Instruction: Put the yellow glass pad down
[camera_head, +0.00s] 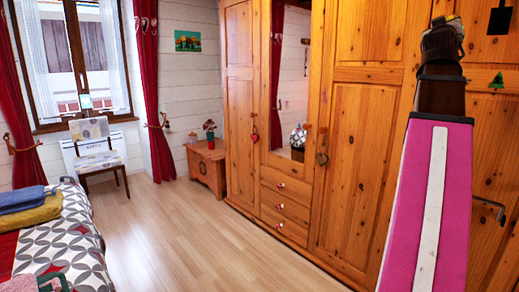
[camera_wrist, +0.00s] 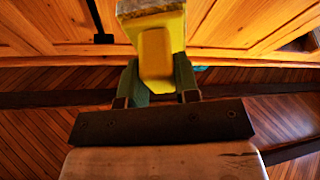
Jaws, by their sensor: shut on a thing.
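The yellow glass pad (camera_wrist: 157,50) is in the upper middle of the wrist view, with a greyish-brown edge along its top. My gripper (camera_wrist: 158,77) has its two greenish fingers on either side of the pad's lower part and is shut on it. Wooden panels show behind the pad, and I cannot tell how far away they are. In the head view my arm rises at the right in front of the wardrobe. I cannot make out the pad clearly there.
A wooden wardrobe (camera_head: 365,150) with drawers (camera_head: 285,208) lines the right side. A bed (camera_head: 75,240) with folded blue (camera_head: 20,198) and yellow (camera_head: 30,215) cloths is at left. A chair (camera_head: 97,155) and wooden chest (camera_head: 208,168) stand at the back. The middle floor (camera_head: 185,225) is clear.

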